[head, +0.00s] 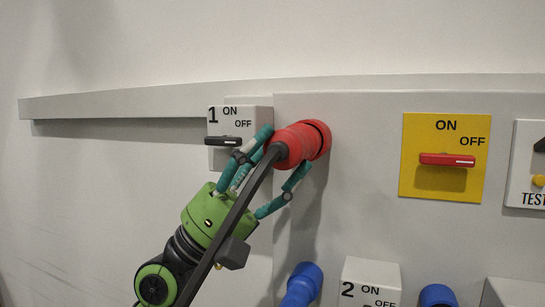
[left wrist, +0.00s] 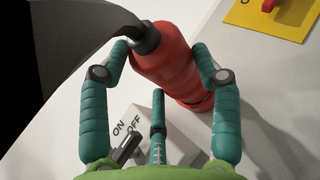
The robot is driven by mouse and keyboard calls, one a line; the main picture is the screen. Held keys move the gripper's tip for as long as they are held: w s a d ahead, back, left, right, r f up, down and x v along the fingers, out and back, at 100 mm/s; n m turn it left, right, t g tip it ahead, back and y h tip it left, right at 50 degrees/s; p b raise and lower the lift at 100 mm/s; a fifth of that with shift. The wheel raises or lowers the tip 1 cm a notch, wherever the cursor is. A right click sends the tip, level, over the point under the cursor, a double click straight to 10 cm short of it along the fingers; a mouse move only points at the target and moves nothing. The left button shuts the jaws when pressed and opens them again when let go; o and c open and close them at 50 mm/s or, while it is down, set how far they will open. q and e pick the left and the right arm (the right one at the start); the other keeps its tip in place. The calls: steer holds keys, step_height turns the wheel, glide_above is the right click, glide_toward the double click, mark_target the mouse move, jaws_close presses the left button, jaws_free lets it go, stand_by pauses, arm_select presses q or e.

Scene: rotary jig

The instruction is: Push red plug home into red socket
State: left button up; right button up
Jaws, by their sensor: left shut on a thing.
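The red plug (head: 291,146) is a thick cylinder with a dark cable (head: 236,216) from its rear end. It is at the red socket (head: 322,137) on the grey panel, roughly in line with it. I cannot tell how deep it sits. My left gripper (head: 284,153), green with teal fingers, is shut on the plug from the lower left. In the left wrist view the plug (left wrist: 163,52) is between the two outer fingers, and a third finger is below it. The socket's ring (left wrist: 200,104) shows behind it, partly hidden. My right gripper is out of view.
Switch box 1 (head: 222,126) with a black handle is close left of the fingers. A yellow switch plate (head: 446,181) with a red handle is at right. Below are switch box 2 (head: 371,278) and blue connectors (head: 303,283). The panel between plug and yellow plate is clear.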

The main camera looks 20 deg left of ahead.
arm_select(q)
steer(key=shift+w+b, duration=0.25)
steer(key=shift+b, duration=0.05)
steer(key=shift+w+b, duration=0.3)
steer(key=shift+w, duration=0.05)
steer(key=shift+w+b, duration=0.6)
steer(key=shift+w+r+b, duration=0.1)
steer(key=shift+w+b, duration=0.15)
steer(key=shift+b, duration=0.1)
steer(key=o, duration=1.6)
steer(key=shift+r, duration=0.1)
steer(key=shift+c, duration=0.2)
steer(key=shift+s+d, duration=0.1)
steer(key=shift+d, duration=0.1)
steer(key=shift+t, duration=0.3)
steer(key=shift+a, duration=0.1)
